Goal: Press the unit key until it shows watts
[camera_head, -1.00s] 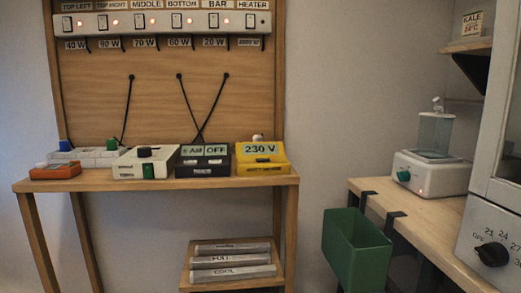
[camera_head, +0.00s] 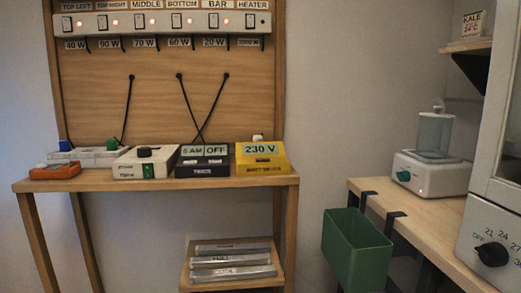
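A yellow meter (camera_head: 262,167) stands at the right end of the narrow wooden shelf. Its display (camera_head: 261,149) reads 230 V. A dark label strip runs along its lower front, too small to read, and I cannot make out a unit key on it. A white plug-like piece shows just behind its top edge. Neither of my grippers is in this view, and nothing is touching the meter.
On the wooden shelf (camera_head: 160,183), left of the meter, are a black timer (camera_head: 203,170), a white box with a dark knob (camera_head: 146,172) and an orange device (camera_head: 55,172). A green bin (camera_head: 357,250) hangs at the right bench. The wall between shelf and bench is clear.

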